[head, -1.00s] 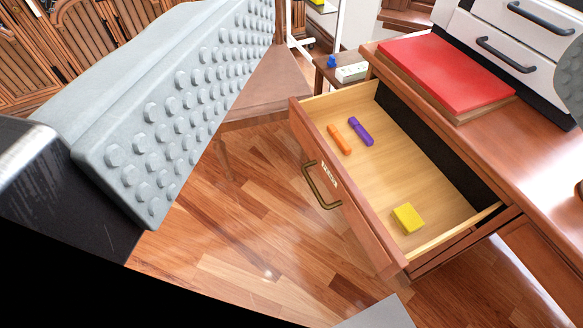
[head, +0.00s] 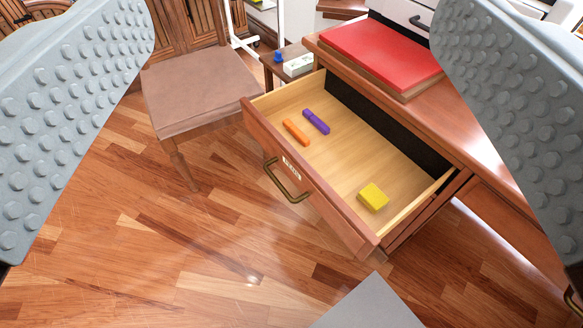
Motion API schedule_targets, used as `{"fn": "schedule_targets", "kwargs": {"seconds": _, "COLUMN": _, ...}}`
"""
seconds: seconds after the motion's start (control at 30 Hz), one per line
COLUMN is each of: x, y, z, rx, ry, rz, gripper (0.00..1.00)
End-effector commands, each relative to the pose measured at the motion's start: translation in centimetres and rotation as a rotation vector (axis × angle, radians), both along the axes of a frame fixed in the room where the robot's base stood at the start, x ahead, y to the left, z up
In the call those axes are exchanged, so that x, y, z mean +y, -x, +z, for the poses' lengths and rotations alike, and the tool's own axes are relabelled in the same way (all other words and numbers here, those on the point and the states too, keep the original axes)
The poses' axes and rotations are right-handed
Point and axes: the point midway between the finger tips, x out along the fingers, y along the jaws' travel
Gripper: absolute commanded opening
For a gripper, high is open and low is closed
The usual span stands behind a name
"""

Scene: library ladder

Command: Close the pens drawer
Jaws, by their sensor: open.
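The pens drawer (head: 314,199) is pulled open from the desk, its front facing the lower left. A brass handle (head: 287,184) and a small label (head: 291,168) are on its front. Inside lie an orange pen-like stick (head: 296,132), a purple one (head: 316,121) and a yellow block (head: 373,196). My gripper (head: 290,120) is open and empty. Its grey studded fingers stand wide apart at the left and right edges of the view, nearer the camera than the drawer. No contact with the drawer shows.
The desk top (head: 455,117) holds a red book or pad (head: 380,55). A wooden chair (head: 185,90) stands left of the drawer. A small side table (head: 289,58) with a blue item is behind. The wooden floor (head: 150,250) in front of the drawer is clear.

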Motion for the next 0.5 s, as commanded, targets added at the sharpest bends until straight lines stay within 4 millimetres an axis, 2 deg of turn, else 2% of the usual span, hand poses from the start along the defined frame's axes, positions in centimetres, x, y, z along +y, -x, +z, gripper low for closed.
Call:
{"fn": "schedule_targets", "kwargs": {"seconds": 0.03, "x": 0.0, "y": 0.0, "z": 0.0, "rx": 0.0, "ry": 0.0, "rz": 0.0, "gripper": 0.74}}
{"fn": "schedule_targets", "kwargs": {"seconds": 0.17, "x": 0.2, "y": -0.7, "z": -0.7, "rx": 0.023, "ry": 0.026, "rz": 0.007, "gripper": 0.49}}
{"fn": "schedule_targets", "kwargs": {"seconds": 0.27, "x": 0.7, "y": -2.2, "z": -1.8, "rx": 0.078, "ry": 0.095, "rz": 0.026, "gripper": 0.29}}
{"fn": "schedule_targets", "kwargs": {"seconds": 0.4, "x": 1.7, "y": -5.4, "z": -4.6, "rx": 0.201, "ry": 0.256, "rz": 0.074, "gripper": 0.01}}
{"fn": "schedule_targets", "kwargs": {"seconds": 0.5, "x": 2.6, "y": -7.7, "z": -6.8, "rx": 0.291, "ry": 0.387, "rz": 0.116, "gripper": 0.0}}
